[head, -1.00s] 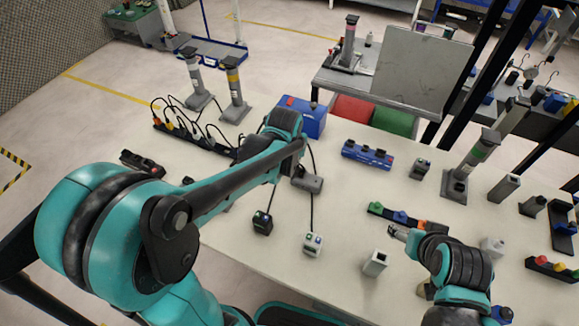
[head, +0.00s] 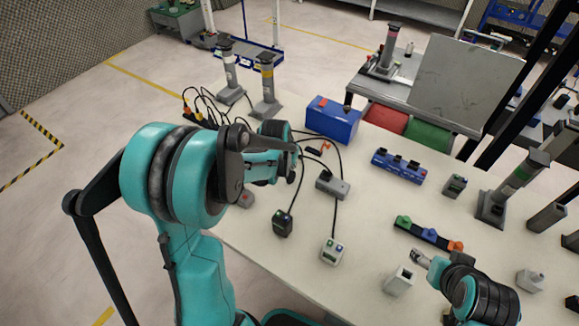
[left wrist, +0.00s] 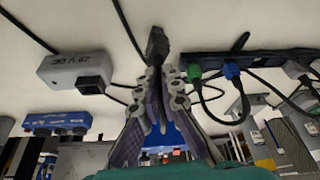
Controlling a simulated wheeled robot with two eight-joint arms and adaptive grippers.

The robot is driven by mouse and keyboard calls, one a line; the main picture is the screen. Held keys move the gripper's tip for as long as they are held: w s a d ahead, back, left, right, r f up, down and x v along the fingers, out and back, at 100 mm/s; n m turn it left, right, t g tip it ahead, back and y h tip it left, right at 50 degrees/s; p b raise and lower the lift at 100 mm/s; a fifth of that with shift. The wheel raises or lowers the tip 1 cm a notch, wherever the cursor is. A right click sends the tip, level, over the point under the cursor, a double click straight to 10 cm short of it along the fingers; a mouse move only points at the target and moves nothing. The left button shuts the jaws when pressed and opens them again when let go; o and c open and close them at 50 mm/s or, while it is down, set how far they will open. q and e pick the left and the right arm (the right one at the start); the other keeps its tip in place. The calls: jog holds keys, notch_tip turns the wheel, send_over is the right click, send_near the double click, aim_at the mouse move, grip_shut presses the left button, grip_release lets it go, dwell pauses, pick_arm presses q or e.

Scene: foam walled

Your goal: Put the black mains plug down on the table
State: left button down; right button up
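The black mains plug (left wrist: 157,45) shows at my left fingertips in the left wrist view, with a black cable running from it. My left gripper (left wrist: 155,74) has its fingers drawn together on the plug's near end. In the head view the left gripper (head: 293,152) is over the white table (head: 255,232), left of a grey power box (head: 332,185); the arm hides most of it and the plug there. How high the plug is above the table is hard to tell. My right gripper (head: 420,258) is near the front right; its finger opening is unclear.
The grey power box also shows in the left wrist view (left wrist: 70,66). A black power strip (left wrist: 265,58) with coloured plugs lies beside the gripper. A blue box (head: 333,120), a black box (head: 283,223) and a white box (head: 333,250) stand around. Cables cross the table.

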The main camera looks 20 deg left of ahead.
pick_arm(q)
jog(key=shift+f, duration=0.2)
jog(key=c, duration=1.7)
grip_release()
jog(key=shift+r, duration=0.1)
